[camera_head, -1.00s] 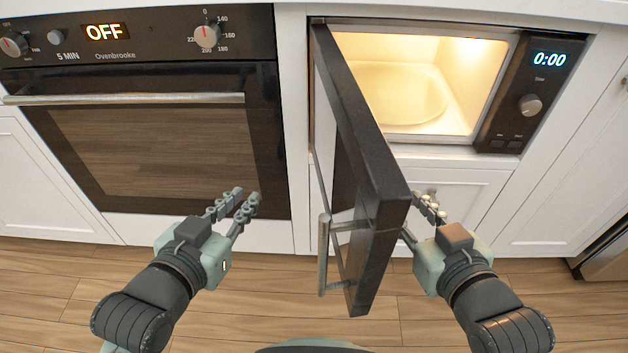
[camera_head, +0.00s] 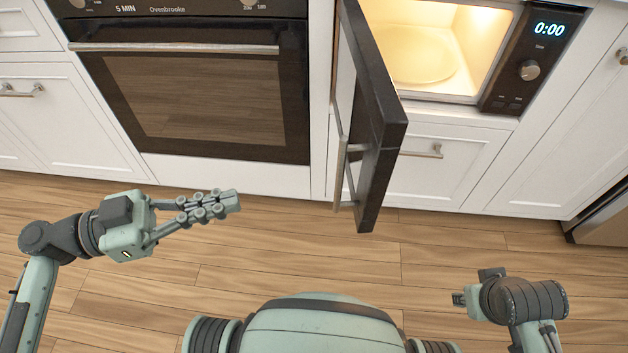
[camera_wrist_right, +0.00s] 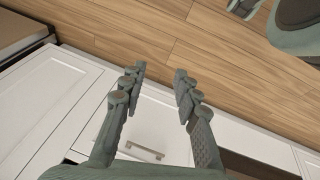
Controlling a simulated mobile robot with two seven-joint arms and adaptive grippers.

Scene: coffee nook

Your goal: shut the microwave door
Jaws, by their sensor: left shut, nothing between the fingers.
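The microwave door (camera_head: 382,120) stands wide open, swung out toward me from its left side in the head view. Its bar handle (camera_head: 341,175) is on the left-hand face. The microwave (camera_head: 504,75) shows a lit, empty interior with a round plate, and its display reads 0:00. My left gripper (camera_head: 236,201) is shut and empty, left of the door and apart from it, over the floor. My right gripper (camera_head: 460,299) is low at right, apart from the door; its fingers are mostly hidden there. The right wrist view shows its fingers (camera_wrist_right: 158,78) spread with nothing between them.
An oven (camera_head: 200,95) with a long handle is left of the microwave. A white drawer (camera_head: 455,170) with a handle is below the microwave. White cabinets flank both sides. The wood floor (camera_head: 270,250) before me is clear.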

